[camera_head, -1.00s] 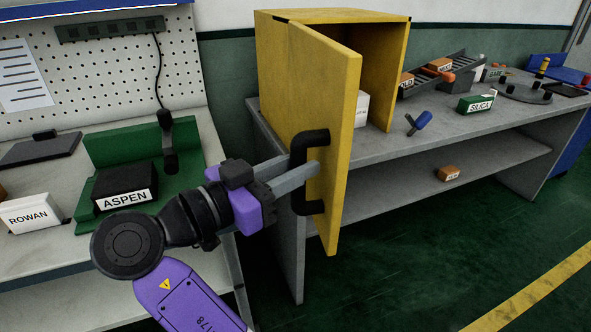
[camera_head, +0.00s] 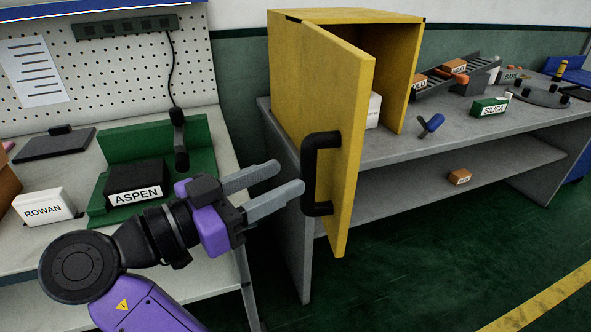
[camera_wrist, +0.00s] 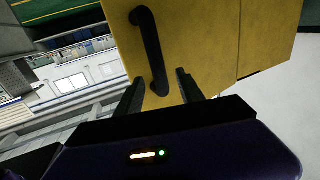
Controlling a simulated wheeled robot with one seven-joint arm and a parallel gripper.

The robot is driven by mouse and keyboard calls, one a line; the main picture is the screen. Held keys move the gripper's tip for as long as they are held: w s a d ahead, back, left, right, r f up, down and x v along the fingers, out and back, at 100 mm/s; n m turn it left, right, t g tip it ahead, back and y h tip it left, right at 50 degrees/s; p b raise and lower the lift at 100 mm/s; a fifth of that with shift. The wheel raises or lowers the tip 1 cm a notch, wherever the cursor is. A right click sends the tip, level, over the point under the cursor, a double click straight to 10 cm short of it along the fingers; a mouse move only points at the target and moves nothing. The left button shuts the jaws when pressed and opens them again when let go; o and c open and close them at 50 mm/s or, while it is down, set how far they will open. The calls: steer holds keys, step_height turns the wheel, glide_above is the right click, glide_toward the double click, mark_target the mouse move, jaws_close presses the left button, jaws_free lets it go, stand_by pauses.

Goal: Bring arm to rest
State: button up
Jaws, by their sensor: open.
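My gripper (camera_head: 272,189) is open and empty, its two grey fingers pointing right toward the yellow cabinet's door (camera_head: 345,150). The door stands ajar, with a black handle (camera_head: 309,175) on its outer face. The fingertips are just left of the handle and apart from it. In the wrist view, the handle (camera_wrist: 150,50) lies ahead of and between the open fingers (camera_wrist: 160,88), with nothing gripped. A white box (camera_head: 373,110) shows partly inside the cabinet; the rest of the interior is hidden by the door.
Left, a bench holds a black ASPEN box (camera_head: 133,183) in a green fixture, a white ROWAN box (camera_head: 44,207) and a dark plate (camera_head: 53,144). The green floor (camera_head: 400,270) in front is clear.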

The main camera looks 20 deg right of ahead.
steer(key=shift+s+a, duration=0.25)
steer(key=shift+a, duration=0.45)
